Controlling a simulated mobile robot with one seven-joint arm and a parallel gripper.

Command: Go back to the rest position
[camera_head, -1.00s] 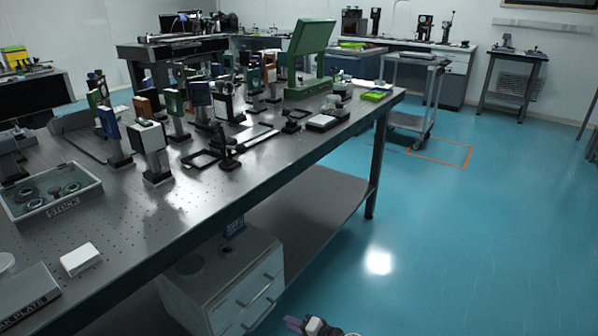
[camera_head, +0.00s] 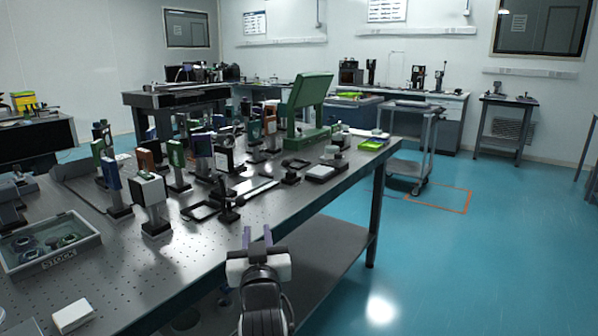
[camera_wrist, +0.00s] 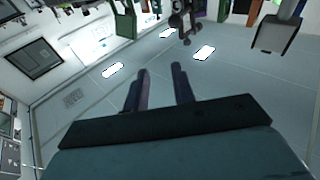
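My gripper (camera_head: 258,237) shows at the bottom middle of the head view, in front of the near edge of the optical table (camera_head: 150,270). Its two purple-grey fingers point up and away and stand apart, with nothing between them. In the wrist view my gripper (camera_wrist: 160,85) also shows both fingers apart and empty. The wrist view looks upside down across the room, with bright ceiling lights or reflections beyond the fingers. My arm is folded close in front of my body.
The table holds several optic mounts (camera_head: 152,200), a STOCK tray (camera_head: 50,245), a white block (camera_head: 72,316) and a green stand (camera_head: 305,105). A cart (camera_head: 410,150) stands beyond the table's far end. The blue floor (camera_head: 470,260) on the right is clear.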

